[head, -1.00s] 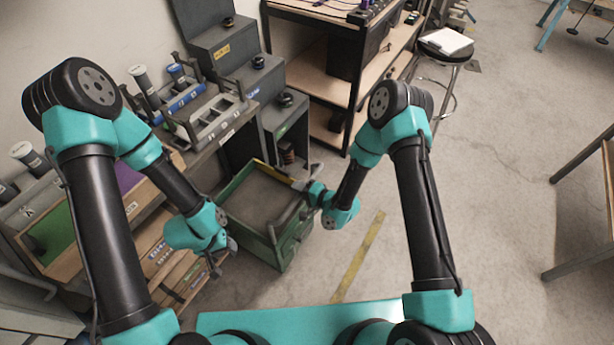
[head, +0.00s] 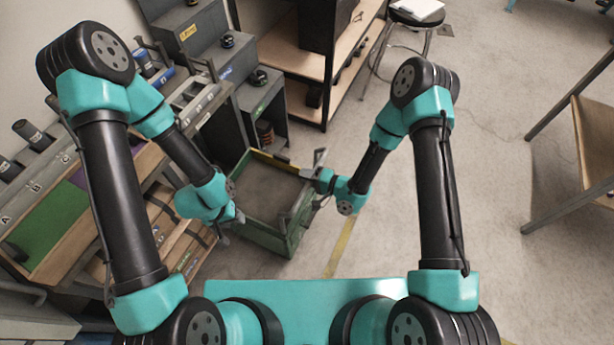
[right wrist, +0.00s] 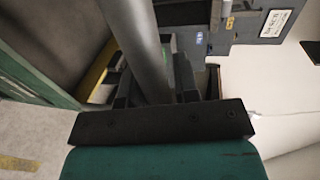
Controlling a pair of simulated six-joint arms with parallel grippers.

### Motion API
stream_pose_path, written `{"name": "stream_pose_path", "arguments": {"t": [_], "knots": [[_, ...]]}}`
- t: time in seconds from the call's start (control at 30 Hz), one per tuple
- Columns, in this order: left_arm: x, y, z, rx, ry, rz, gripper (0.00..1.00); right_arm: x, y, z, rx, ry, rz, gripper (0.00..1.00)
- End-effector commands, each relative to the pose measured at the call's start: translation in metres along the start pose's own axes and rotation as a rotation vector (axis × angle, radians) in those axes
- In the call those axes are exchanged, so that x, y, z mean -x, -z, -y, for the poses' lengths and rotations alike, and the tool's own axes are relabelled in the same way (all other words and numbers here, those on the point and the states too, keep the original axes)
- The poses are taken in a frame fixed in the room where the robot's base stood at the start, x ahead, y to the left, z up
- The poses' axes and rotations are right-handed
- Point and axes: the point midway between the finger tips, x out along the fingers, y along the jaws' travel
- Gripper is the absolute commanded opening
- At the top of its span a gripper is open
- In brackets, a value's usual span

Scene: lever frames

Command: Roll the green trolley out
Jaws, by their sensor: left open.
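The green trolley (head: 262,237) is an open-topped green box with a brown inside and a yellow back edge. It stands on the floor in front of the grey cabinets in the head view. Its green side (right wrist: 40,75) also shows at the left of the right wrist view. My left gripper (head: 232,222) is open at the trolley's left side, apparently empty. My right gripper (head: 308,182) is at its right side. In the right wrist view a grey bar (right wrist: 138,40) runs between the right fingers; whether they grip it is unclear.
Grey stepped cabinets (head: 225,60) stand behind the trolley. A workbench with green and purple panels (head: 50,230) is at the left. A wooden shelf unit (head: 345,75) and a stool (head: 415,18) stand behind. Floor at the right is open, up to a table (head: 590,130).

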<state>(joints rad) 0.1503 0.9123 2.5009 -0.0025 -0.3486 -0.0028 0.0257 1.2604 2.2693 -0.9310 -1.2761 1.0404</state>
Motion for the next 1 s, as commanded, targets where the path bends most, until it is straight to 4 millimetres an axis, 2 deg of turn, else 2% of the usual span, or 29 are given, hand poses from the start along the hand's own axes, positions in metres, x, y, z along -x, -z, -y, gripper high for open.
{"name": "stream_pose_path", "arguments": {"t": [0.03, 0.17, 0.63, 0.77, 1.0], "knots": [[0.000, 0.000, 0.000, 0.000, 0.000, 0.000, 0.43, 0.000, 0.000, 0.000, 0.000, 0.000, 0.000, 0.33], [0.000, 0.000, 0.000, 0.000, 0.000, 0.000, 0.43, 0.000, 0.000, 0.000, -0.001, 0.000, 0.000, 0.46], [0.000, 0.000, 0.000, 0.000, 0.000, 0.000, 0.43, 0.003, 0.000, -0.001, -0.002, -0.001, -0.001, 0.46], [0.000, 0.000, 0.000, 0.000, 0.000, 0.000, 0.43, 0.013, 0.000, 0.000, -0.002, -0.001, -0.001, 0.46], [0.000, 0.000, 0.000, 0.000, 0.000, 0.000, 0.43, 0.048, 0.001, 0.000, -0.003, -0.001, -0.004, 0.46]]}}
